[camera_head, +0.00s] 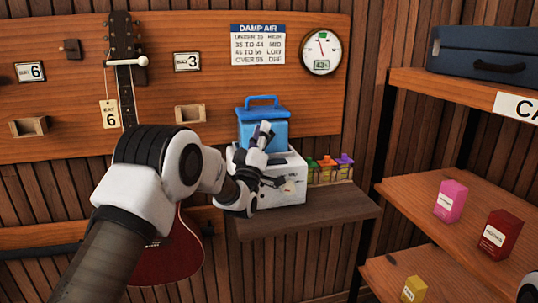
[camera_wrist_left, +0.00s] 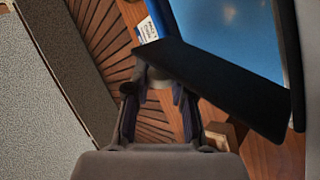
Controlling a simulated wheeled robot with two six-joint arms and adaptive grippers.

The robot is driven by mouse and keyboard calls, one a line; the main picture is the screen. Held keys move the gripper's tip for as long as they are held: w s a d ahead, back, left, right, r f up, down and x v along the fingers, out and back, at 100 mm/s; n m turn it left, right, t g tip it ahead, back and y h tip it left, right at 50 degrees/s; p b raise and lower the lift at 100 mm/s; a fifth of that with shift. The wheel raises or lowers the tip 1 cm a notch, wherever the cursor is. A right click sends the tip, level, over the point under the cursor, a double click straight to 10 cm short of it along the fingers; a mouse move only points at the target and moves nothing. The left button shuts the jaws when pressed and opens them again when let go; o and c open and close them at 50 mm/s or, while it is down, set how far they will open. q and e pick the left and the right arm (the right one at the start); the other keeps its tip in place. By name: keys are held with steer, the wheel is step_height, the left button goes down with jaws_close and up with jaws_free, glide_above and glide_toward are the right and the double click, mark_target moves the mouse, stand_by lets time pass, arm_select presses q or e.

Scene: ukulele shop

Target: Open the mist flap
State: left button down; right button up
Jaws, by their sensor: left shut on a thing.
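The humidifier, a white box (camera_head: 292,188) with a blue handled tank (camera_head: 262,113) on top, stands on a small wooden shelf. My left gripper (camera_head: 264,134) is in front of the tank, just above the box, and hides part of both. In the left wrist view my left gripper (camera_wrist_left: 160,84) is shut on the near end of a dark flat panel (camera_wrist_left: 222,88), which looks like the mist flap. The panel sticks out slantwise across the blue tank (camera_wrist_left: 240,30). In the head view I cannot make out the flap or its angle.
Several small coloured bottles (camera_head: 328,168) stand right of the humidifier. A red ukulele (camera_head: 172,255) hangs at left, behind my left arm. The wooden shelf (camera_head: 335,208) is bare at its front right. Shelves with small boxes (camera_head: 451,201) stand at right.

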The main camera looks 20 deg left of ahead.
arm_select(q)
steer(key=s+a+n+y+b, duration=0.1)
steer(key=n+y+b, duration=0.2)
steer(key=n, duration=0.1)
steer(key=s+a+n+y+b, duration=0.1)
steer(key=n+y+b, duration=0.2)
steer(key=n+y, duration=0.1)
steer(key=a+n+g+y+b, duration=0.1)
steer(key=a+n+y+b, duration=0.1)
steer(key=n+y+b, duration=0.1)
steer(key=shift+s+f+n+y, duration=0.1)
steer(key=shift+s+n+y, duration=0.3)
steer(key=shift+n, duration=0.2)
steer(key=n, duration=0.1)
steer(key=n+g+y+b, duration=0.1)
steer(key=n+y+b, duration=0.1)
steer(key=shift+s+a+g, duration=0.25)
steer(key=shift+a+g, duration=0.05)
steer(key=shift+a, duration=0.1)
steer(key=shift+s+a+n+g+y+b, duration=0.1)
steer(key=shift+n+g+y+b, duration=0.25)
steer(key=shift+n+y, duration=0.2)
steer(key=shift+r+y, duration=0.2)
steer(key=shift+y, duration=0.05)
steer(key=c, duration=1)
jaws_free()
steer(key=shift+a+f, duration=0.1)
steer(key=v, duration=1.2)
